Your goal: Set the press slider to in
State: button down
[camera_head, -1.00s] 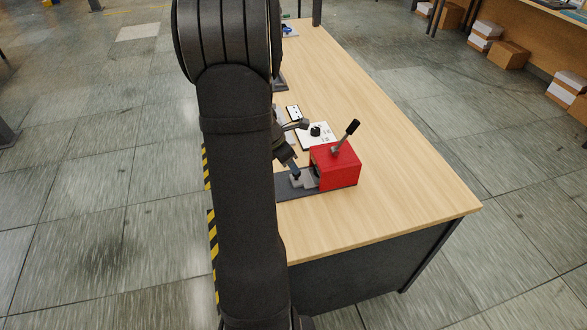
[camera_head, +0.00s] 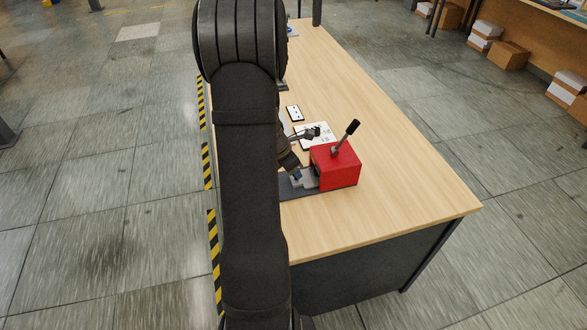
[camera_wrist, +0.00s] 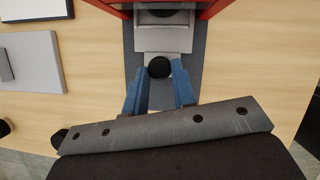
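The press is a red box (camera_head: 336,166) with a black-handled lever, standing on a dark base plate (camera_wrist: 203,37) near the table's front end. Its grey slider (camera_wrist: 162,40) sticks out of the red housing's opening and bears a round black knob (camera_wrist: 159,67). My gripper (camera_wrist: 159,70) has two blue fingers, one on each side of the knob. The fingers are apart, with the knob between their tips; I cannot tell whether they touch it. In the head view my gripper (camera_head: 297,174) is low at the slider, left of the red box, and partly hides it.
A white board (camera_head: 314,133) with a dark part on it and a phone-like item (camera_head: 294,113) lie behind the press. The wooden table (camera_head: 390,180) is clear to the right. My arm hides the table's left side.

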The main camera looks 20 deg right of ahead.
aim_at(304, 179)
jog(key=shift+d, duration=2)
jog(key=c, duration=1.2)
grip_release()
jog(key=shift+d, duration=0.15)
jog(key=shift+r, duration=0.1)
jog(key=shift+a+r, duration=0.3)
jog(key=v, duration=1.6)
jog(key=shift+r, duration=0.3)
